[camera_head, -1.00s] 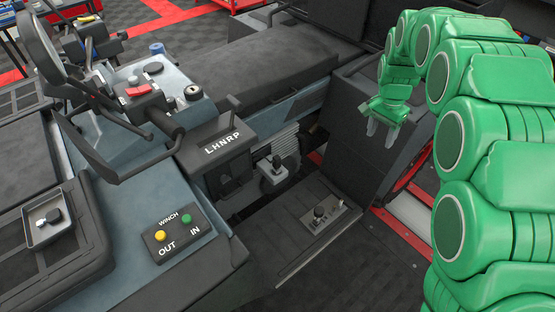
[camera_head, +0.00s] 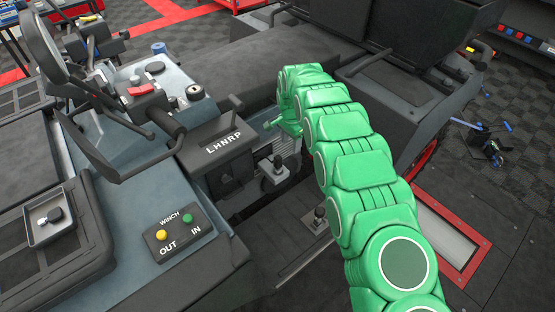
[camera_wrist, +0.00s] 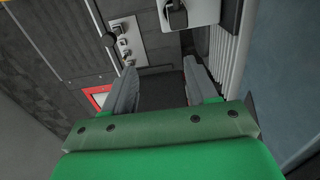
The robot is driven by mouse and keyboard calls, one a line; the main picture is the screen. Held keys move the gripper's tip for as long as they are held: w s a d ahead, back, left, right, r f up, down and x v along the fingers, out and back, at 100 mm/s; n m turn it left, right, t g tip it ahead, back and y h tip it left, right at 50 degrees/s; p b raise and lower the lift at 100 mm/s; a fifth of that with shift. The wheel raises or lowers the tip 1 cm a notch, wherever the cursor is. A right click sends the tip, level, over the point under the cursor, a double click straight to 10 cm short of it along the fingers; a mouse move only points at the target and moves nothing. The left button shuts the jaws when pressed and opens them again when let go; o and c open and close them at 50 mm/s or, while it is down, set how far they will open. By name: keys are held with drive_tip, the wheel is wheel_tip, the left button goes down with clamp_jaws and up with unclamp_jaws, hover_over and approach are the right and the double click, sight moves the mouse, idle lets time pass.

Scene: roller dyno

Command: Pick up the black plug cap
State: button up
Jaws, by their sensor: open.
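A small black cap-like piece (camera_head: 54,214) lies in a shallow grey tray (camera_head: 68,229) on the vehicle's left front part, beside a small silvery piece (camera_head: 42,221). It looks like the black plug cap, but is too small to be sure. My gripper (camera_wrist: 161,85) is open and empty in the wrist view, its two grey fingers apart. In the head view it is over the vehicle's middle, right of the LHNRP lever housing (camera_head: 218,146), far from the tray. My arm hides part of its fingers. The wrist view does not show the tray.
A winch switch box (camera_head: 178,236) with yellow and green buttons sits right of the tray. The wrist view shows a floor panel with levers (camera_wrist: 127,40) and a black knob on a pale plate (camera_wrist: 177,15).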

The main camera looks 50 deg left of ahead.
sight(278, 157)
drive_tip(key=s+a+f, duration=0.3)
drive_tip(key=shift+s+a, duration=0.1)
drive_tip(key=shift+f, duration=4)
drive_tip(key=c, duration=1)
drive_tip(key=shift+r, duration=0.2)
